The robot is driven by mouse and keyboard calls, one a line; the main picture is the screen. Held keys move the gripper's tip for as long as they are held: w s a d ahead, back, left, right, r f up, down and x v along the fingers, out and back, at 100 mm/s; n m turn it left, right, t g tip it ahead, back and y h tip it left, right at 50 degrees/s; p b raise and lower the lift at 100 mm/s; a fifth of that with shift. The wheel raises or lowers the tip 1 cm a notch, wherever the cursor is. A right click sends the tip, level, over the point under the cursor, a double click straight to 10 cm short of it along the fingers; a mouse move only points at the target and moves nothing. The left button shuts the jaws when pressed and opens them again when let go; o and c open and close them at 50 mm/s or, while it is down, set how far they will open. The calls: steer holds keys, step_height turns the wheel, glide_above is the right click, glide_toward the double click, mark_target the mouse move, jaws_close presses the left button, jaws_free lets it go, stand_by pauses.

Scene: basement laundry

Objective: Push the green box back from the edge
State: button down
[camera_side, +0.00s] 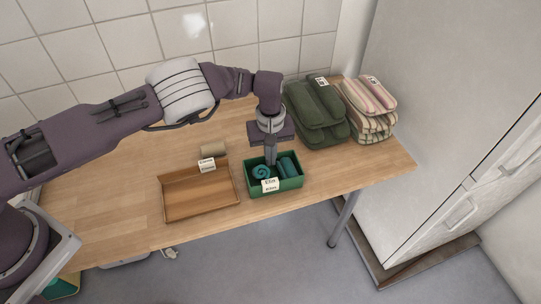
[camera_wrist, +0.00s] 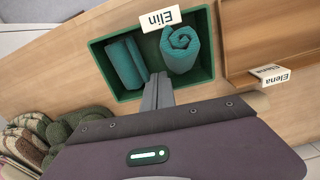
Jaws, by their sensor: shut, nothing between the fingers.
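The green box (camera_side: 291,184) stands at the front edge of the wooden table, with a white label reading "Elin" (camera_side: 270,186) on its front. Whether it overhangs the edge is unclear. It holds two teal rolled cloths, one showing its spiral end (camera_wrist: 181,47) and one lying along the side (camera_wrist: 125,62). In the wrist view the box's green rim (camera_wrist: 97,62) shows too. My gripper (camera_side: 270,162) points down at the box's back side, fingers together and empty. Its fingertips (camera_wrist: 160,78) overlap the back rim in the wrist view; I cannot tell whether they touch it.
A brown wooden tray (camera_side: 200,199) labelled "Elena" stands to the left of the box, with a tan roll (camera_side: 213,149) behind it. Folded green towels (camera_side: 318,112) and striped towels (camera_side: 368,108) are stacked behind right. The table (camera_side: 365,168) is clear right of the box.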

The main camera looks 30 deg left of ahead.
steer(key=w+a, duration=0.1)
steer(key=w, duration=0.1)
steer(key=w+a, duration=0.4)
steer(key=shift+w, duration=0.2)
steer(key=shift+w+a, duration=0.3)
steer(key=shift+a, duration=0.15)
steer(key=shift+r, duration=0.1)
